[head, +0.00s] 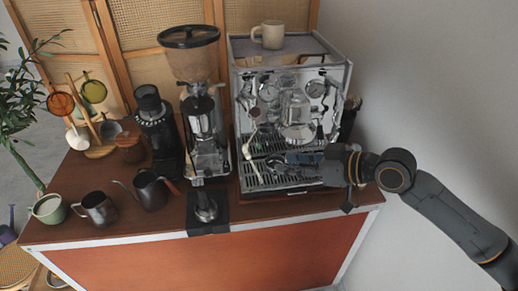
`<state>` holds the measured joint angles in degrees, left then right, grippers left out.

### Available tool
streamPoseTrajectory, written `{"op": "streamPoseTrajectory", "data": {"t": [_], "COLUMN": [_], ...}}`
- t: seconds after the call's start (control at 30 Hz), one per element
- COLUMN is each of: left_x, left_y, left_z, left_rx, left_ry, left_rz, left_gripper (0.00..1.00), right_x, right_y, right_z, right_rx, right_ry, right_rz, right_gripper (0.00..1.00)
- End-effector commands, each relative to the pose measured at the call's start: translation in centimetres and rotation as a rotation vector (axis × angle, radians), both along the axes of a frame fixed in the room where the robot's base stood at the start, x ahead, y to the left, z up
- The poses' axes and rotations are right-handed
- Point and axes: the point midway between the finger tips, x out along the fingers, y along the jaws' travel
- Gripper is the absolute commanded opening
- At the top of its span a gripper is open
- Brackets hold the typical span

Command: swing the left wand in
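The chrome espresso machine (341,75) stands at the right of the cart top. Its left wand (247,152) is a thin pale rod hanging down at the machine's left front, its lower end over the drip tray (287,182). My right gripper (284,159) reaches in from the right, low across the machine's front, just above the drip tray. Its fingers point left toward the wand, and a small gap seems to lie between them. They are small and dark against the chrome, so I cannot tell how far apart they are. My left gripper is out of view.
A grinder (190,60) stands left of the machine, with a tamper (205,207) on a black mat in front. A kettle (150,190), a steel pitcher (97,208) and a green cup (48,208) stand at front left. A mug (269,34) sits on the machine.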

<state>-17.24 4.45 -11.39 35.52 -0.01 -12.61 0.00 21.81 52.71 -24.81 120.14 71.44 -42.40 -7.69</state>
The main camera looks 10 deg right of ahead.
Motion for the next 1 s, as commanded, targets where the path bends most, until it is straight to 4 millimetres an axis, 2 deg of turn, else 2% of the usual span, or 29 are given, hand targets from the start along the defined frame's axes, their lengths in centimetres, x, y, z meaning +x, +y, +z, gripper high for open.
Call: {"op": "streamPoseTrajectory", "data": {"t": [0.03, 0.1, 0.27, 0.7, 1.0], "left_x": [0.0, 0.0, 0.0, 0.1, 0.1], "left_y": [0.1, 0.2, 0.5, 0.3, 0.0], "left_z": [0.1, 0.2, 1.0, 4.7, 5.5], "left_rx": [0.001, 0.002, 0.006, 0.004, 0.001], "left_ry": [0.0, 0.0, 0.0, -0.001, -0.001], "left_rz": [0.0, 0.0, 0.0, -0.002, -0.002], "left_gripper": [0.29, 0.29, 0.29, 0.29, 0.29], "right_x": [0.2, 0.5, 1.4, 6.8, 8.7], "right_y": [-0.3, -0.3, 0.8, 7.0, 9.1], "right_z": [0.9, 1.5, 1.3, -2.0, -3.5], "right_rx": [0.007, 0.016, 0.025, 0.023, 0.019], "right_ry": [-0.009, -0.014, -0.013, -0.011, -0.013], "right_rz": [0.001, 0.002, 0.003, 0.001, 0.0], "right_gripper": [0.36, 0.36, 0.36, 0.36, 0.36]}}
